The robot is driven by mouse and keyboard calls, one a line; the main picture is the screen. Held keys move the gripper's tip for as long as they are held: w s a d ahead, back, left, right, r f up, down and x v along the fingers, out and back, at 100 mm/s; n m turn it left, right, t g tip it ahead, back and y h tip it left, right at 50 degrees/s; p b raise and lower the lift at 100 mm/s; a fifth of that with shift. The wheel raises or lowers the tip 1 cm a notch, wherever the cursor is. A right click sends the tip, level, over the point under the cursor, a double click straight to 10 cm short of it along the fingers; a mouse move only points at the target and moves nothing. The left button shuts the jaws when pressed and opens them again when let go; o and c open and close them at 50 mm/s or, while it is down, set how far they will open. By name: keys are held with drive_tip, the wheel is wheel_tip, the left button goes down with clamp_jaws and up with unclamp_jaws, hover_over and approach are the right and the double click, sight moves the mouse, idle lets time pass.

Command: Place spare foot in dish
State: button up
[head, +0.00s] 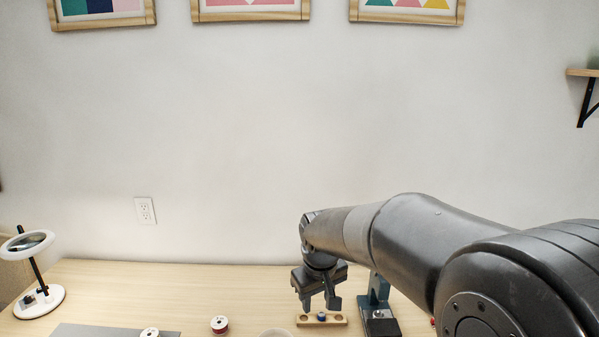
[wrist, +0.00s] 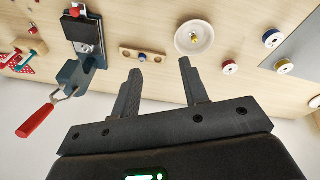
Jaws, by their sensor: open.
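My gripper (head: 320,304) is open, with nothing between its fingers; in the wrist view its fingertips (wrist: 160,67) are spread apart. It hangs above the back of the table, near the small wooden holder. The pale round dish (wrist: 194,22) lies beyond the fingertips in the wrist view. A small brass-coloured piece (wrist: 194,39) sits inside the dish; I cannot tell if it is the spare foot. In the head view only the dish's rim (head: 276,332) shows at the bottom edge. I cannot clearly identify the spare foot elsewhere.
A wooden holder (wrist: 127,54) with a blue piece stands beside a dark press (wrist: 83,42) with a red handle (wrist: 36,121). Several thread spools (wrist: 229,67) stand near a grey mat (head: 95,331). A magnifier lamp (head: 38,270) stands far left. Red items (wrist: 22,59) lie beyond the press.

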drive_tip(key=s+d+r+m+t, duration=0.1)
drive_tip(key=s+d+r, duration=0.1)
drive_tip(key=s, duration=0.5)
drive_tip(key=s+d+r+m+t, duration=0.1)
drive_tip(key=s+d+r+m, duration=0.1)
drive_tip(key=s+d, duration=0.3)
drive_tip(key=s+d+r+m+t, duration=0.1)
drive_tip(key=s+d, duration=0.3)
drive_tip(key=s, duration=0.6)
drive_tip(key=shift+s+r+m, duration=0.2)
drive_tip(key=shift+r+m, duration=0.5)
drive_tip(key=shift+r, duration=0.15)
